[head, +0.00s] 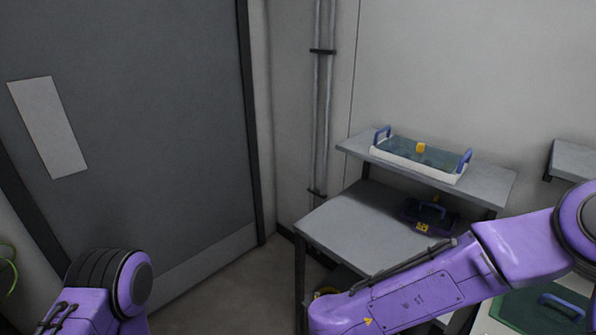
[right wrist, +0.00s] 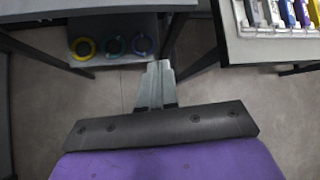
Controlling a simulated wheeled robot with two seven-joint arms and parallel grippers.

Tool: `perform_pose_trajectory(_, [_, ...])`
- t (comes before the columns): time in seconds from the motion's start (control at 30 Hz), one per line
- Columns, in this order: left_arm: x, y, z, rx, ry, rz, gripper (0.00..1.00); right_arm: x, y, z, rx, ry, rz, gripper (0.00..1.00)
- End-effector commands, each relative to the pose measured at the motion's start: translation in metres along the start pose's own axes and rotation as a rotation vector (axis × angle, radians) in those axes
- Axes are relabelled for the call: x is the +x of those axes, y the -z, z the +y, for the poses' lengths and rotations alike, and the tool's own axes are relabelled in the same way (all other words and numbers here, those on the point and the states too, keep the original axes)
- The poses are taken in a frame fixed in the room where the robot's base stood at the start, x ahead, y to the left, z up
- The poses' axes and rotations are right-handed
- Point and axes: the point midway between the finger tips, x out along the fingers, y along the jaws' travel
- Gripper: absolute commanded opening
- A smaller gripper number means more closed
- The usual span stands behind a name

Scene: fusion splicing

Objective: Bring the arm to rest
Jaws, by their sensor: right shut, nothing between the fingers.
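My right gripper (right wrist: 156,80) shows in the right wrist view. Its two grey fingers are together and hold nothing. It points over bare floor between two tables, apart from both. In the head view my purple right arm reaches across the lower right, and its gripper is out of the picture. My purple left arm shows only in part at the lower left of the head view. Its gripper is not in view.
A grey two-level bench (head: 352,230) stands ahead, bearing a white tray (head: 400,166) with blue handles and a dark purple case (head: 431,215). Coloured rings (right wrist: 114,45) lie on a low shelf. A white rack (right wrist: 285,30) stands right. A grey door (head: 150,120) is at left.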

Motion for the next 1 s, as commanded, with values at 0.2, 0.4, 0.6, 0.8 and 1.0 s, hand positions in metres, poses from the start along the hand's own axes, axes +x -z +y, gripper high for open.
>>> perform_pose_trajectory(0.2, [0.000, 0.000, 0.000, 0.000, 0.000, -0.001, 0.00, 0.018, -0.003, 0.015, -0.504, -0.105, -0.108, 0.00])
perform_pose_trajectory(0.4, [0.000, 0.000, 0.000, 0.000, 0.000, -0.001, 0.00, 0.068, 0.035, 0.016, -1.400, -0.166, -0.294, 0.00])
perform_pose_trajectory(0.6, [0.000, 0.000, 0.000, 0.000, 0.000, -0.001, 0.00, 0.141, 0.160, -0.064, -2.709, -0.304, -0.481, 0.00])
perform_pose_trajectory(0.8, [0.000, 0.000, 0.000, 0.000, 0.000, -0.001, 0.00, 0.166, 0.225, -0.161, 3.077, 0.484, 0.370, 0.00])
perform_pose_trajectory(1.0, [0.000, 0.000, 0.000, 0.000, 0.000, -0.001, 0.00, 0.167, 0.241, -0.180, 3.042, 0.517, 0.308, 0.00])
